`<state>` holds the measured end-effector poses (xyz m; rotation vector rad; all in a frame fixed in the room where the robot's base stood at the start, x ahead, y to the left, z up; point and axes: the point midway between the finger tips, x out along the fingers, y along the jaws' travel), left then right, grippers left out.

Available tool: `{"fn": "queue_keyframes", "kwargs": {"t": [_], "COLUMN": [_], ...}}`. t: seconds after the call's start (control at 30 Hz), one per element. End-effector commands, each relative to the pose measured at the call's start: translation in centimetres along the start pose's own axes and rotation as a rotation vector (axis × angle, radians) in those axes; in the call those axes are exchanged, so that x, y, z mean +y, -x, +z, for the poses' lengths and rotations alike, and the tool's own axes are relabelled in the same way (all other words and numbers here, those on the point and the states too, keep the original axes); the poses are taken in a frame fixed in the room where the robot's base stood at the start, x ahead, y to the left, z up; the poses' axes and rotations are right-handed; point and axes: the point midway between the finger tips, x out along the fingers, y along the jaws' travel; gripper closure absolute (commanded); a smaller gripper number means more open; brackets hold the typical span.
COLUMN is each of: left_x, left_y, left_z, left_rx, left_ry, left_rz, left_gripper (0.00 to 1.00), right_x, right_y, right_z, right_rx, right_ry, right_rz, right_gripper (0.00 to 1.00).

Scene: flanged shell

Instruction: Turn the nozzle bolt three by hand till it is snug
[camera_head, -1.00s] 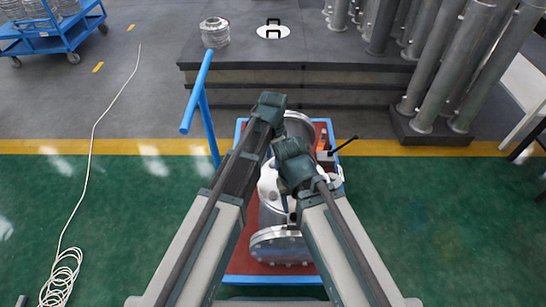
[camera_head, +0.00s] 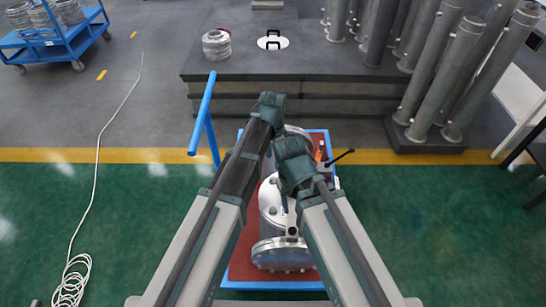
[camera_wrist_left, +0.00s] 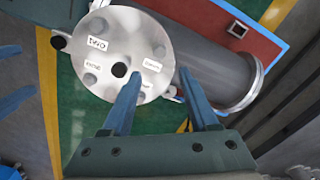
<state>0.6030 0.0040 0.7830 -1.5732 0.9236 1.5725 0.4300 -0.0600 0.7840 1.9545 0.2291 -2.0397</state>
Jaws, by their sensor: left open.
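The flanged shell lies on a blue-edged cart with a red top. In the left wrist view its pale round nozzle flange (camera_wrist_left: 118,22) has a dark central hole, several grey bolt heads and small labels. One label reads TWO (camera_wrist_left: 97,44); I cannot read the others surely, so I cannot tell which bolt is three.
The cart's red top (camera_head: 240,262) shows around the shell. A blue handle (camera_head: 201,115) rises at its left. A dark platform (camera_head: 300,65) stands behind, with grey pipes (camera_head: 455,80) at right. A white cable (camera_head: 95,180) lies on the left floor. Green floor is open both sides.

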Motion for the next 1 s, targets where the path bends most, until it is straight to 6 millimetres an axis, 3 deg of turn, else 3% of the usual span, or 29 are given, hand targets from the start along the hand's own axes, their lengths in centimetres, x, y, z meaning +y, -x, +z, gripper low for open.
{"fn": "queue_keyframes", "kwargs": {"t": [0.03,0.1,0.3,0.87,0.93,1.0], "left_x": [0.0,0.0,0.0,0.0,0.0,0.0], "left_y": [1.6,2.5,4.0,4.0,4.0,4.0], "left_z": [0.0,0.0,0.0,0.1,0.8,2.9], "left_rx": [0.000,0.000,0.000,0.000,0.001,0.005], "left_ry": [0.000,0.000,0.000,0.002,0.029,0.115], "left_rz": [0.000,0.000,0.000,0.000,-0.002,-0.006], "left_gripper": [0.40,0.40,0.40,0.40,0.40,0.40], "right_x": [0.1,0.2,0.4,0.4,0.4,0.4], "right_y": [1.6,2.5,4.0,4.0,4.0,4.0], "right_z": [0.1,0.1,0.2,0.2,0.2,0.2], "right_rx": [0.000,0.000,0.000,0.000,0.000,0.000], "right_ry": [0.000,0.000,-0.001,-0.001,-0.001,-0.001], "right_rz": [0.000,0.000,0.000,0.000,0.000,0.000], "right_gripper": [0.43,0.43,0.43,0.43,0.43,0.43]}}
